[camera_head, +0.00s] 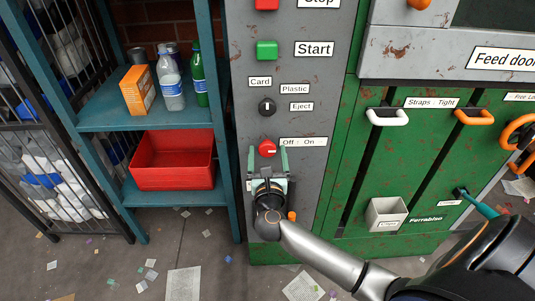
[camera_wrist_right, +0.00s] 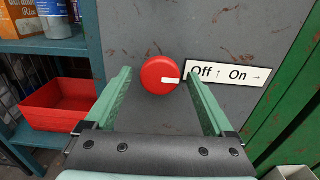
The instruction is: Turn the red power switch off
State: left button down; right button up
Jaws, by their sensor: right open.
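The red power switch (camera_head: 267,148) is a round knob on the grey panel, left of an "Off : On" label (camera_head: 302,142). In the right wrist view the knob (camera_wrist_right: 160,74) has a white mark that points right, the direction the label (camera_wrist_right: 228,74) gives for On. My right gripper (camera_head: 268,154) is open in front of the panel. Its green fingers stand apart, one to the left and one to the right of the knob, with gaps between. I cannot tell whether the tips reach the panel. My left gripper is not in view.
Above the switch are a black selector knob (camera_head: 267,107), a green Start button (camera_head: 266,50) and a red button (camera_head: 267,3). A blue shelf (camera_head: 105,117) with a red bin (camera_head: 172,177) stands left. Green machine doors with strap handles (camera_head: 387,117) are right.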

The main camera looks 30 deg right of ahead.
jog(key=shift+c, duration=0.4)
jog(key=c, duration=1.3)
jog(key=shift+o, duration=0.2)
